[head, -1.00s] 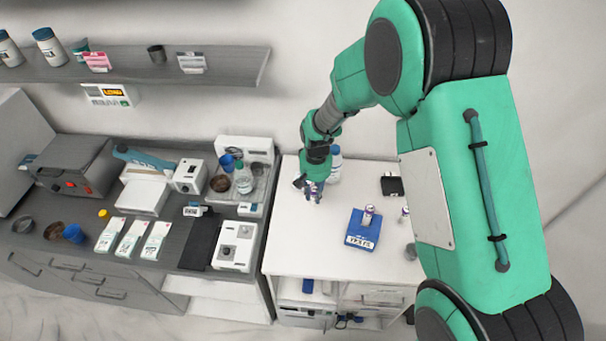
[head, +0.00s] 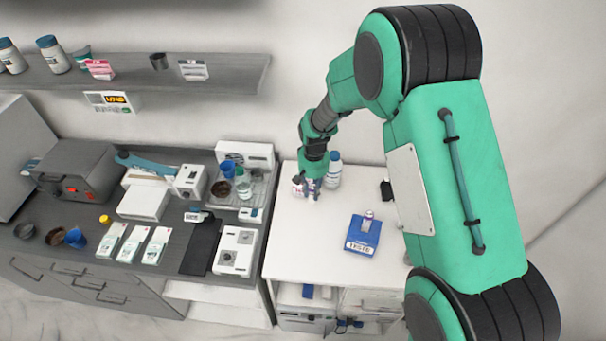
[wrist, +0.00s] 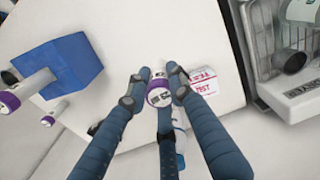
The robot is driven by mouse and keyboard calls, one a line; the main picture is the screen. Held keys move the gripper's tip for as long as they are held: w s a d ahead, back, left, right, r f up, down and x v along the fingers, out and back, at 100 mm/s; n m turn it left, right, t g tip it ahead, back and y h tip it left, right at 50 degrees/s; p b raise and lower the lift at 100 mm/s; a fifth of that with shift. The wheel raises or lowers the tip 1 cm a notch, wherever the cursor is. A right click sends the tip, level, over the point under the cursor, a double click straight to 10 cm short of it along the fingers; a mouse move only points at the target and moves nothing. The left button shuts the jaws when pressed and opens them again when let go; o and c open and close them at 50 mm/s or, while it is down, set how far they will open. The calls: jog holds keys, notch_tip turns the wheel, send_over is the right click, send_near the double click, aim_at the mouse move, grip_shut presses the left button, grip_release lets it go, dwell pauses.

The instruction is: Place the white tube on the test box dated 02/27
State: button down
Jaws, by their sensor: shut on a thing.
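My gripper (wrist: 150,85) is shut on a white tube with a purple cap (wrist: 159,92), above the white table. In the head view my gripper (head: 311,184) is at the table's back left and mostly hides the tube. A small white box with red lettering reading TEST (wrist: 204,82) lies just beside the held tube; in the head view it (head: 298,187) shows partly behind my fingers. I cannot tell whether the tube touches it. Three white and green boxes (head: 132,243) lie on the grey counter. I cannot read a date on any box.
A blue block (head: 361,236) holding another purple-capped tube (head: 368,218) stands on the table right of my gripper. A white bottle with a blue cap (head: 334,168) is close behind my gripper. The table's front left (head: 295,250) is clear.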

jog(key=w+a+p, duration=0.1)
jog(key=w+a, duration=0.1)
jog(key=w, duration=0.4)
jog(key=w+a+f+p, duration=0.1)
jog(key=w+a, duration=0.1)
jog(key=w, duration=0.4)
jog(key=shift+w+a+f, duration=0.15)
jog(key=shift+w+a, duration=0.1)
jog(key=shift+w, duration=0.1)
jog(key=shift+f+p, duration=0.4)
jog(key=shift+f, duration=1.35)
jog(key=shift+f, duration=0.1)
jog(key=c, duration=1.5)
grip_release()
jog(key=shift+c, duration=0.2)
notch_tip(320, 180, up, 12)
jog(key=b, duration=0.2)
